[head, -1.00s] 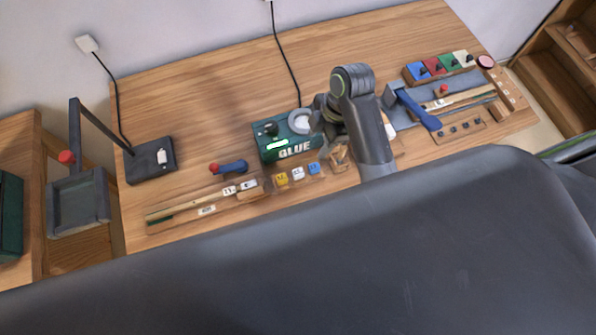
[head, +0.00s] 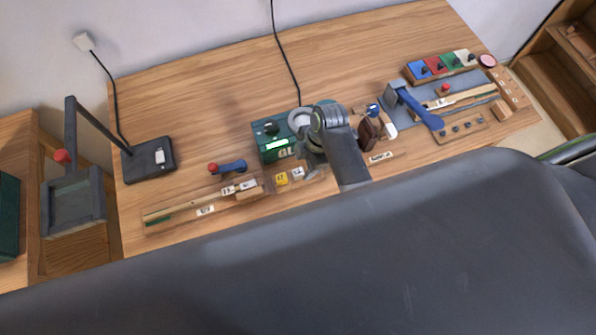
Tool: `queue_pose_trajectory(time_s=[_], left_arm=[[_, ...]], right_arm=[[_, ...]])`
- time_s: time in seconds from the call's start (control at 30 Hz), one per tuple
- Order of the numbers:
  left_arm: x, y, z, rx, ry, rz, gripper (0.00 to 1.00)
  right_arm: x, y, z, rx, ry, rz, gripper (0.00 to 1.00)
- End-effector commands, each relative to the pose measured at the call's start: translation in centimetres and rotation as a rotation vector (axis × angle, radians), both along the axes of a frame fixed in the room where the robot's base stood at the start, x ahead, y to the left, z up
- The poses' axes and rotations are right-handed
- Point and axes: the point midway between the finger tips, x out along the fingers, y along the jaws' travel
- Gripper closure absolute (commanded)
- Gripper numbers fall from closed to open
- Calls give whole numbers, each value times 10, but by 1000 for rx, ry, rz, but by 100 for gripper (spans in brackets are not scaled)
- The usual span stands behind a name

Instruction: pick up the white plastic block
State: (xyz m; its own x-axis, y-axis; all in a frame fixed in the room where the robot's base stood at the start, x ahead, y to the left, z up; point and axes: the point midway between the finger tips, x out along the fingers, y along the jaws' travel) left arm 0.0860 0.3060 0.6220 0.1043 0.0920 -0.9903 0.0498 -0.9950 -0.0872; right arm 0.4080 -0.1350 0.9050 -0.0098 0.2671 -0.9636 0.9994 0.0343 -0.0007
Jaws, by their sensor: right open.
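The white plastic block (head: 297,173) is a small cube with a dark mark, in a row in front of the green glue box (head: 272,150). A yellow block (head: 281,178) sits just left of it. My right gripper (head: 311,173) points down just right of the white block, close to it; I cannot tell whether they touch. It is open, with nothing visible between its fingers. The blue block's place at the right end of the row is hidden behind the gripper. My left gripper is not in view.
A red-and-blue handled tool (head: 228,167) and a wooden strip (head: 190,211) lie left of the blocks. A brown piece (head: 369,133) stands right of my arm. A blue clamp-like tool (head: 415,104) lies farther right.

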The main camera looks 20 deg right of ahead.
Motion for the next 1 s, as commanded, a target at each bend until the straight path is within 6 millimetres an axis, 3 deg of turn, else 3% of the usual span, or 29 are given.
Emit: queue_pose_trajectory(time_s=[0.5,0.83,1.0], left_arm=[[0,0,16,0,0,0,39],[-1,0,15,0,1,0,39],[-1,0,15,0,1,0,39]], right_arm=[[6,13,-44,0,2,1,51],[7,14,-48,0,-1,0,51],[6,13,-48,0,-1,0,73]])
